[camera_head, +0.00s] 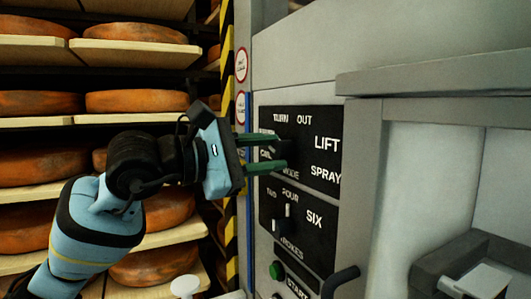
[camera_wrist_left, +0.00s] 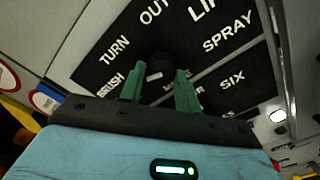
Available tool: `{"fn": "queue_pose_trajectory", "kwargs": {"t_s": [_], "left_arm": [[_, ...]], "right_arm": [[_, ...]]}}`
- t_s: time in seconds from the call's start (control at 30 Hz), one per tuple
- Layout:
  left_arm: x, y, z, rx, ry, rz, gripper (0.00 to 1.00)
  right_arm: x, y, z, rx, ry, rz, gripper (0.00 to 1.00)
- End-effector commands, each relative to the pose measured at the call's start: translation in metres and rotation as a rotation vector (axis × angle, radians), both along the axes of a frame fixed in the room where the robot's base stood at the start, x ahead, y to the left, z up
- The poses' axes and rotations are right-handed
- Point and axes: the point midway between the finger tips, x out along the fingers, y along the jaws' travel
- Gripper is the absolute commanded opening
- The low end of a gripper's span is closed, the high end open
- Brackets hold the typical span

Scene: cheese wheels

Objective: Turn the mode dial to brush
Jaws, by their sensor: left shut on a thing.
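The mode dial (camera_wrist_left: 159,67) is a dark knob on a black upper panel (camera_head: 320,120) of the grey machine. Around it are the words TURN, OUT, LIFT and SPRAY; BRUSH shows at the left in the left wrist view. My left gripper (camera_head: 281,151) reaches in from the left, its green fingers at the panel. In the left wrist view its fingers (camera_wrist_left: 158,86) are on either side of the dial, shut on it. The fingers hide most of the dial in the head view, and I cannot tell where its pointer is. My right gripper is not in view.
Below is a second panel with a strokes dial (camera_head: 286,215), pointing up near FOUR, and a green start button (camera_head: 276,270). A dark handle (camera_head: 340,281) sticks out at lower right. Shelves with cheese wheels (camera_head: 137,101) stand close on the left behind my arm.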

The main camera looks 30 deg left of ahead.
Motion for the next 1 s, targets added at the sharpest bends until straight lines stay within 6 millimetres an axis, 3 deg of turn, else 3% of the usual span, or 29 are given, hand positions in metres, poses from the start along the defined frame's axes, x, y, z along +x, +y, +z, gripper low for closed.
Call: {"fn": "queue_pose_trajectory", "kwargs": {"t_s": [0.6, 0.63, 0.77, 1.0], "left_arm": [[0.0002, 0.0002, -0.0002, 0.043, -0.025, 0.001, 0.1], [0.0002, 0.0002, -0.0002, 0.043, -0.025, 0.001, 0.34], [0.0002, 0.0002, -0.0002, 0.043, -0.025, 0.001, 0.51], [0.0002, 0.0002, -0.0001, 0.043, -0.024, 0.001, 0.54]], "right_arm": [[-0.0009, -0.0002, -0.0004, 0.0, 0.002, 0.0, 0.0], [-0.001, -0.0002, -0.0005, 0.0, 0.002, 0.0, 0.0], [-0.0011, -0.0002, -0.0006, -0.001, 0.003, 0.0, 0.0], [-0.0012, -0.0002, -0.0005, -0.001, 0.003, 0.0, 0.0]]}}
